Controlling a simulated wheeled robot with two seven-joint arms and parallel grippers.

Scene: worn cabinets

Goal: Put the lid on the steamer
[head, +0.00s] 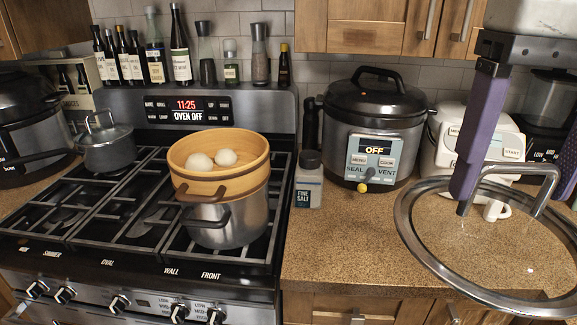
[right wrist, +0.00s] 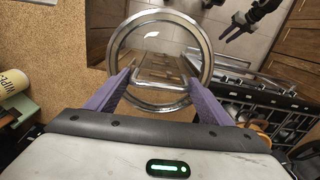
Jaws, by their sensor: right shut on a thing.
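The steamer is a round wooden basket (head: 228,184) without a lid, holding two white buns (head: 213,159). It sits on a metal pot (head: 232,224) on the front right of the stove. The lid (head: 408,233) is clear glass with a metal rim and a bar handle (head: 548,187). My right gripper (head: 466,203) is shut on the lid's handle and holds it above the counter, right of the steamer. The right wrist view shows the lid's rim (right wrist: 205,55) beyond my purple fingers (right wrist: 160,88). My left gripper does not show in the head view.
A salt bottle (head: 309,180) and a large cooker (head: 372,125) stand between the steamer and the lid's side. A white appliance (head: 475,130) stands behind the lid. A small lidded pot (head: 107,148) is on the back left burner. The counter's front middle (head: 345,245) is clear.

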